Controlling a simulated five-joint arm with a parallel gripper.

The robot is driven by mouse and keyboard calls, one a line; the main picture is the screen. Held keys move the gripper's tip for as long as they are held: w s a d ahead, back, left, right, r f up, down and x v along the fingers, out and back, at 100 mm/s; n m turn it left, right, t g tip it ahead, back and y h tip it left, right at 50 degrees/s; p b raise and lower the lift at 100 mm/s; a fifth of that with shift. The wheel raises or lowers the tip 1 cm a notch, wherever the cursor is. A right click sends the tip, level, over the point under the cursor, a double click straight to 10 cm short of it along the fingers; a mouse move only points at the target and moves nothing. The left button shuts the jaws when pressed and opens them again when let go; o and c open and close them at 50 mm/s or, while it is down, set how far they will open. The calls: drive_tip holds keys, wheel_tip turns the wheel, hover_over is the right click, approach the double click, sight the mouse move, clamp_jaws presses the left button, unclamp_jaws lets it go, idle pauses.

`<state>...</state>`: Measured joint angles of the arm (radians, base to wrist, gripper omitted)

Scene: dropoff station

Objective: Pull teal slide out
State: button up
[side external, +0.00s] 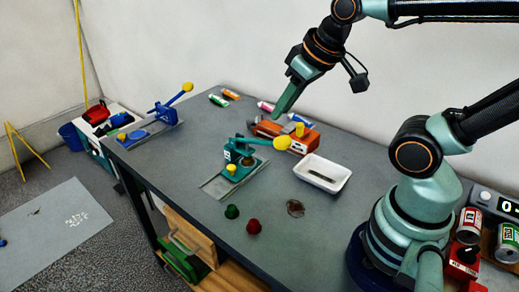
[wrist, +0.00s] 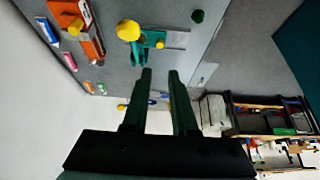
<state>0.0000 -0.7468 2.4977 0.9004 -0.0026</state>
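The teal slide (side external: 240,168) sits on a grey plate (side external: 218,187) near the middle of the table. It has a lever with a large yellow ball (side external: 282,143) and a small yellow knob (side external: 232,169). In the wrist view the teal slide (wrist: 142,48) is just beyond my fingertips, with its yellow ball (wrist: 128,30) to the left. My gripper (side external: 277,114) is raised above the table, behind the teal slide and apart from it. In the wrist view my gripper (wrist: 160,72) shows two separated fingers with nothing between them.
An orange unit (side external: 292,137) stands behind the teal slide, and a blue lever unit (side external: 162,112) at the far left. A white tray (side external: 322,172) is to the right. Green (side external: 232,212) and red (side external: 253,226) domed pieces lie in front. Several tubes lie at the back.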

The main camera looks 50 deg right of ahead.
drive_tip(key=o, duration=0.4)
drive_tip(key=shift+w, duration=0.2)
drive_tip(key=n+g, duration=0.6)
drive_tip(key=n, duration=0.3)
hover_over(231, 167)
wheel_tip(231, 167, down, 11)
wheel_tip(231, 167, down, 12)
drive_tip(key=shift+d+r, duration=0.1)
drive_tip(key=shift+r, duration=0.15)
drive_tip(key=shift+c, duration=0.4)
clamp_jaws()
drive_tip(key=shift+r, duration=0.1)
